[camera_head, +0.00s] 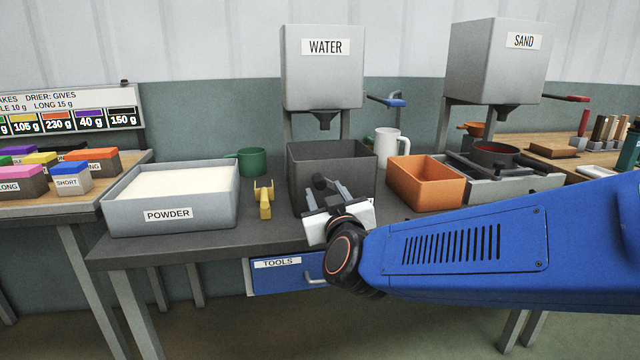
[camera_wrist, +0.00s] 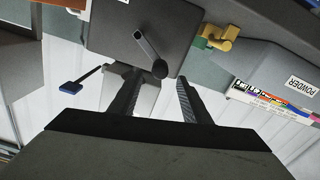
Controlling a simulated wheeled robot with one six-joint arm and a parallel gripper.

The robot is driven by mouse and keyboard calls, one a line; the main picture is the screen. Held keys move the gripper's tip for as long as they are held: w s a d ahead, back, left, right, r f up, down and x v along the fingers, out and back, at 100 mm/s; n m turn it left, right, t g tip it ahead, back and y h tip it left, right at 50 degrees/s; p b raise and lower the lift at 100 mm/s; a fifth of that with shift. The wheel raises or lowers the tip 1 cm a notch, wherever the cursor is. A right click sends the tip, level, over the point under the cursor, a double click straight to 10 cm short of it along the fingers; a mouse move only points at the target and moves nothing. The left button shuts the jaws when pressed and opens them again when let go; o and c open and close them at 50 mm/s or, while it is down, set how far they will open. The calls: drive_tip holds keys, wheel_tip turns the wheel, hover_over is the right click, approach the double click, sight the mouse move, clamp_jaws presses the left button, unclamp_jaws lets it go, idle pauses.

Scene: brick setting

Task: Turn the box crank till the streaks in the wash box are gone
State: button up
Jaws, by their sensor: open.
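The wash box (camera_head: 345,152) is a dark grey open box below the WATER hopper. Only a strip of its inner back wall shows; its floor, and any streaks there, are hidden. The wrist view shows the box's plain outer face (camera_wrist: 112,28). On that face is the box crank (camera_wrist: 147,48), a grey arm ending in a dark round knob (camera_wrist: 160,69). In the head view the knob (camera_head: 320,181) shows just beyond my fingers. My gripper (camera_head: 328,196) is open and empty in front of the box. In the wrist view the knob appears between the fingertips (camera_wrist: 157,82); I cannot tell whether they touch it.
A yellow object (camera_head: 264,200) and a POWDER tray (camera_head: 170,215) stand left of the box. An orange bin (camera_head: 425,183) and white mug (camera_head: 389,146) are to its right. The WATER hopper (camera_head: 322,75) has a blue-handled lever (camera_head: 396,103). A TOOLS drawer (camera_head: 285,277) is below.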

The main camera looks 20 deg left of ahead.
sight(321, 185)
drive_tip(key=x, duration=0.6)
drive_tip(key=shift+w+a, duration=0.15)
drive_tip(key=shift+w, duration=0.1)
clamp_jaws()
